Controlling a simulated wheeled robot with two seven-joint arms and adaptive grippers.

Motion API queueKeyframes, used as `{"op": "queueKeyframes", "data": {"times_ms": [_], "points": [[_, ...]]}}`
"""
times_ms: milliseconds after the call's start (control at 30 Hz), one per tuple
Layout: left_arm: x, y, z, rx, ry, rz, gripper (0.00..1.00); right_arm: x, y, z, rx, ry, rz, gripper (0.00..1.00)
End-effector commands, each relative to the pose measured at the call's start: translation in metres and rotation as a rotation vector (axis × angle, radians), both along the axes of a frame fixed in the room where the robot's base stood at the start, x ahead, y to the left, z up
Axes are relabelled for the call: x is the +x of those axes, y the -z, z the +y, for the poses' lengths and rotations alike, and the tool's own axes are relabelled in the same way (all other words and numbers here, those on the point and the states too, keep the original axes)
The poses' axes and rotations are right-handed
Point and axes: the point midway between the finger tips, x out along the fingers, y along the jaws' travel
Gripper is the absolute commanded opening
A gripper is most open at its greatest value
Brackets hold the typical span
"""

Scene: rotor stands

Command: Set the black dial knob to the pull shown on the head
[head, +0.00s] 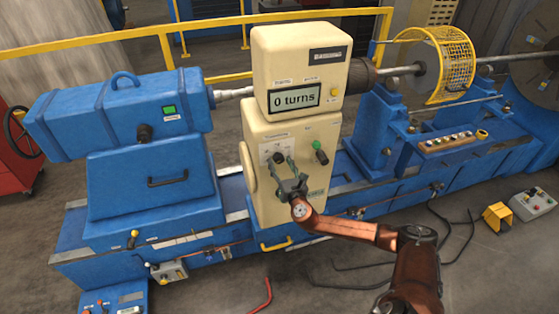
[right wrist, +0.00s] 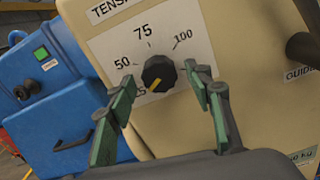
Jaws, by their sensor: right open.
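The black dial knob (right wrist: 159,73) sits on a white plate (right wrist: 112,45) marked 50, 75 and 100, with a partly hidden mark at lower left. Its yellow pointer line slants to the lower left, near that hidden mark. The plate is on the cream head (head: 285,123). A label (right wrist: 302,157) at its lower right ends in "KG"; its number is not clearly readable. My right gripper (head: 284,165) is open in front of the knob, its green-padded fingers on either side in the wrist view, apparently not touching it. My left gripper is out of view.
A display (head: 294,98) on the head reads "0 turns". A green-topped lever (head: 320,152) stands right of the dial, and a dark part (right wrist: 302,47) juts out there in the wrist view.

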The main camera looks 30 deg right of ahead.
Motion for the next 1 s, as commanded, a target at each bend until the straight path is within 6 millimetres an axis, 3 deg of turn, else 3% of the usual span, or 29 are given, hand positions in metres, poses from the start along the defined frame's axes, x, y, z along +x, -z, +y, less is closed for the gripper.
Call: {"op": "queueKeyframes", "data": {"times_ms": [200,467,1000], "points": [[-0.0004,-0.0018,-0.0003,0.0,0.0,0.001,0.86,0.0148,-0.0001,-0.0035,0.0,0.0,0.0,0.47],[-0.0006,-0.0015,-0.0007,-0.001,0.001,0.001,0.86,0.0153,0.0005,-0.0037,0.001,0.0,0.001,0.46],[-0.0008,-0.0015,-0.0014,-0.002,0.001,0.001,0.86,0.0151,0.0004,-0.004,0.001,0.001,0.001,0.09]]}}
